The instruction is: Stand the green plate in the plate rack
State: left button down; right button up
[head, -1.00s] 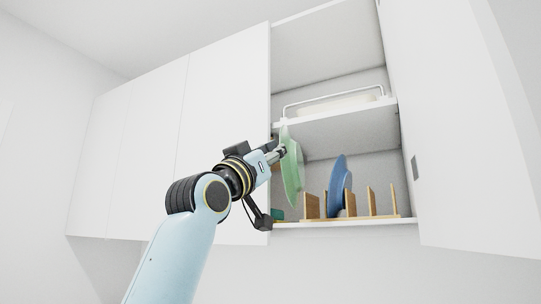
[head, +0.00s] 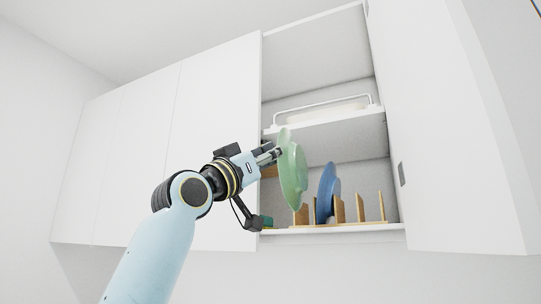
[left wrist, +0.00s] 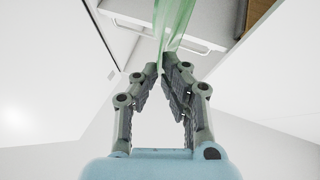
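My left gripper (head: 272,153) is shut on the rim of the green plate (head: 293,172) and holds it roughly upright at the front of the open cabinet. In the left wrist view the fingertips (left wrist: 168,64) close on the edge of the green plate (left wrist: 173,22). The plate rack (head: 361,208), with wooden dividers, stands on the lower shelf. The green plate's lower edge is near the rack's left dividers; whether it touches them I cannot tell. My right gripper is not in view.
A blue plate (head: 327,190) stands in the rack to the right of the green plate. The upper shelf (head: 340,120) carries a white item with a handle or rail. An open cabinet door (head: 450,130) bounds the right side. Closed doors (head: 210,130) are on the left.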

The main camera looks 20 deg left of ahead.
pick_arm(q)
jog(key=shift+a, duration=0.15)
jog(key=a+h+b, duration=0.1)
jog(key=w+a+m+h+b, duration=0.1)
jog(key=a, duration=0.1)
jog(key=shift+f+g+b, duration=0.1)
jog(key=shift+g+b, duration=0.25)
jog(key=shift+g, duration=0.05)
dwell(0.3)
jog(key=shift+d, duration=0.1)
jog(key=shift+a+m+b, duration=0.3)
dwell(0.4)
jog(key=shift+w, duration=0.15)
jog(key=w+d+b, duration=0.1)
jog(key=w+b, duration=0.7)
jog(key=w, duration=0.9)
jog(key=shift+w, duration=0.4)
dwell(1.0)
